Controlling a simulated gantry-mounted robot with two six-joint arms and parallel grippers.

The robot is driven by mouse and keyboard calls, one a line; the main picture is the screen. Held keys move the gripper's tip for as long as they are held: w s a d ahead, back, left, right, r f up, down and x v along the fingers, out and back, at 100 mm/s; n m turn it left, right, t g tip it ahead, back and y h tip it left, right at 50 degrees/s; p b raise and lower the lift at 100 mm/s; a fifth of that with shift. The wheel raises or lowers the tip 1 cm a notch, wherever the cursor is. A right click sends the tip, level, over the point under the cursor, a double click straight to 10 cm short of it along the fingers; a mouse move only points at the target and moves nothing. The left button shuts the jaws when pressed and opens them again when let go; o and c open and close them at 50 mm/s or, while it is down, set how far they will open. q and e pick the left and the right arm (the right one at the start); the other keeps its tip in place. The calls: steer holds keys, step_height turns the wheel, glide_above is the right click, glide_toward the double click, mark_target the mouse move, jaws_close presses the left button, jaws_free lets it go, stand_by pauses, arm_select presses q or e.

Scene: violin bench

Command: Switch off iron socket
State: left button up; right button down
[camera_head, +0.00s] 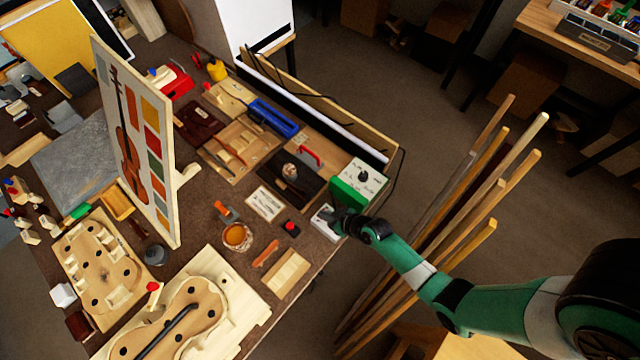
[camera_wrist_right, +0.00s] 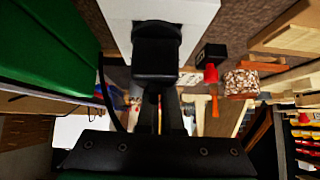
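The iron socket is a small white box (camera_head: 323,219) at the right front edge of the bench, beside a green box with a white dial face (camera_head: 360,181). My right gripper (camera_head: 343,222) is at the right side of the white box, against or just above it. In the right wrist view the white box (camera_wrist_right: 190,12) fills the top, and my dark fingers (camera_wrist_right: 157,60) reach its near edge. The fingers look close together, with nothing seen held. They hide part of the box, and its switch cannot be made out. My left gripper is out of view.
The green box also shows close at the left of the wrist view (camera_wrist_right: 45,45). A small black block with a red knob (camera_head: 291,229) and a round container (camera_head: 237,236) stand left of the socket. Long wooden sticks (camera_head: 470,215) lean beneath my right forearm.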

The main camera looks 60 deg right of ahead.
steer(key=shift+s+f, duration=0.3)
steer(key=shift+f, duration=0.1)
steer(key=shift+d+b, duration=0.25)
steer(key=shift+b, duration=0.05)
steer(key=shift+d, duration=0.45)
steer(key=shift+w+r+p, duration=0.1)
steer(key=shift+r+p, duration=0.2)
steer(key=shift+r, duration=0.1)
step_height(320, 180, up, 5)
steer(key=p, duration=0.4)
steer(key=shift+w+d+r+p, duration=0.1)
steer(key=shift+d+r+p, duration=0.05)
steer(key=shift+p, duration=0.15)
steer(key=p+v, duration=0.1)
steer(key=v, duration=0.8)
steer(key=shift+s+f, duration=0.25)
steer(key=shift+f, duration=0.05)
